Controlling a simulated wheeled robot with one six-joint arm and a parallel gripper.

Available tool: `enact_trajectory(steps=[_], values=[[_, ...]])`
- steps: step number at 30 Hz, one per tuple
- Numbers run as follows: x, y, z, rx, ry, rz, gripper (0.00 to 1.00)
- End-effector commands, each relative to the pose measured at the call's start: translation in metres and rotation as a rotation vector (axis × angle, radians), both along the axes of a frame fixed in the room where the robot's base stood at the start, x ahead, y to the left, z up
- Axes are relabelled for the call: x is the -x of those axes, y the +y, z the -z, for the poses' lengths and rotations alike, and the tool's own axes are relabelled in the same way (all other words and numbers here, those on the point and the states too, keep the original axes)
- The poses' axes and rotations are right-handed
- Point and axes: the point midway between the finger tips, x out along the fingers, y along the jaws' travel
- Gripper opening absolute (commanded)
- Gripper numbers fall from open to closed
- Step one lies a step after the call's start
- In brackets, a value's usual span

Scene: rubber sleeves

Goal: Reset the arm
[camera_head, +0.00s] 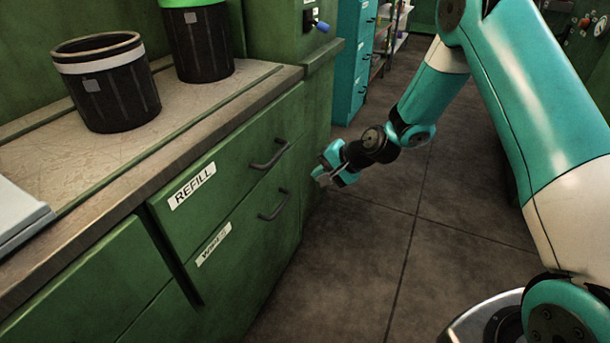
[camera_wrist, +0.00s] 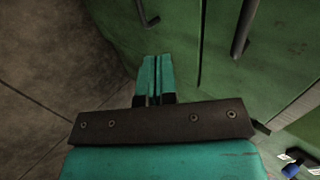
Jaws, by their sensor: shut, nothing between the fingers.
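My gripper (camera_head: 322,175) is at the end of my teal arm, low beside the green drawer fronts and just right of their handles. In the wrist view my gripper (camera_wrist: 155,62) shows its two teal fingers side by side with only a thin dark line between them. It is shut and empty. It appears apart from the green cabinet, with drawer handles beyond the fingertips.
The upper drawer (camera_head: 215,172) is labelled REFILL and stands out slightly; a second labelled drawer (camera_head: 235,245) is below. Two dark bins, one white-rimmed (camera_head: 115,95) and one green-rimmed (camera_head: 200,45), stand on the worktop (camera_head: 150,140). The floor (camera_head: 385,240) right of the cabinet is clear.

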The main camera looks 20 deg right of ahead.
Motion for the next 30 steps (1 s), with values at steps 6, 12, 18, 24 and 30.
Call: enact_trajectory(steps=[6, 12, 18, 24, 30], values=[[0.014, -0.015, -0.020, -0.001, -0.001, 0.001, 0.00], [0.018, -0.015, -0.026, 0.005, -0.002, -0.013, 0.00], [0.049, 0.020, -0.083, 0.101, -0.039, -0.225, 0.00], [0.139, 0.063, -0.163, 0.280, -0.095, -0.607, 0.00], [0.231, 0.074, -0.208, 0.425, -0.137, -0.912, 0.00]])
